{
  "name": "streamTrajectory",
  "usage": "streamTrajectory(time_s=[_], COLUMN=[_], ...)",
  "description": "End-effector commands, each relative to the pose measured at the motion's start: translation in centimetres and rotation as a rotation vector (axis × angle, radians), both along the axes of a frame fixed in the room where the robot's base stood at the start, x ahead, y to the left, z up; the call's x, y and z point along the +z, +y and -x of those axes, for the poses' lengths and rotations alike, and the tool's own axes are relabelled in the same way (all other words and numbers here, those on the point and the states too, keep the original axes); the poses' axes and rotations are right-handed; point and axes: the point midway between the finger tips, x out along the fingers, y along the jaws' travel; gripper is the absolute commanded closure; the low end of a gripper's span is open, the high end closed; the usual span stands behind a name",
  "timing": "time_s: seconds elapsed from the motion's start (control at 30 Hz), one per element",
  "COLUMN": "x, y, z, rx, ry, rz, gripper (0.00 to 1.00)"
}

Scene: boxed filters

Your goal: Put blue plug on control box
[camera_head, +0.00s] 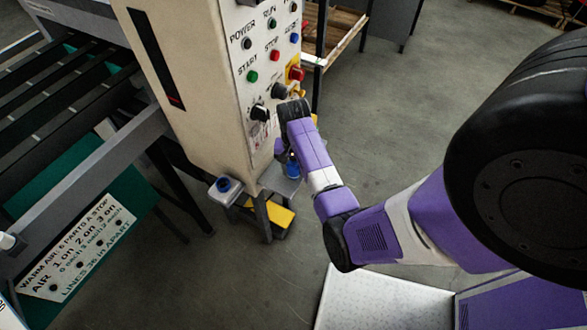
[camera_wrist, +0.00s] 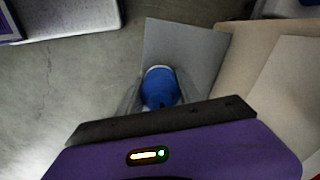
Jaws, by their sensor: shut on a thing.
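The blue plug (camera_wrist: 160,86) is between the fingers of my gripper (camera_wrist: 158,98) in the wrist view, and my gripper is shut on it. In the head view the plug (camera_head: 292,166) shows as a small blue shape below my wrist, partly hidden by my arm. The beige control box (camera_head: 205,80) stands upright at the upper middle, with labelled buttons and knobs on its panel. My gripper is low beside the box's right side, over a grey plate (camera_wrist: 185,48). Whether the plug touches the plate I cannot tell.
A yellow step (camera_head: 270,221) is below. A conveyor with black rollers (camera_head: 60,80) stands left. The grey floor (camera_head: 420,110) at right is mostly open.

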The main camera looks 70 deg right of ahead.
Motion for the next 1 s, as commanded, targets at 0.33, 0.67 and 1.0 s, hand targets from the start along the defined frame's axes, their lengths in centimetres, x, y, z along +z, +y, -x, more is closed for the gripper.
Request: streamTrajectory(time_s=[0.33, 0.67, 1.0], x=[0.0, 2.3, 9.1], y=[0.0, -0.1, -0.1], z=[0.0, -0.1, -0.1], rx=[0.0, 0.001, 0.0], ry=[0.0, -0.002, -0.002], rz=[0.0, 0.003, 0.003], gripper=[0.36, 0.36, 0.36])
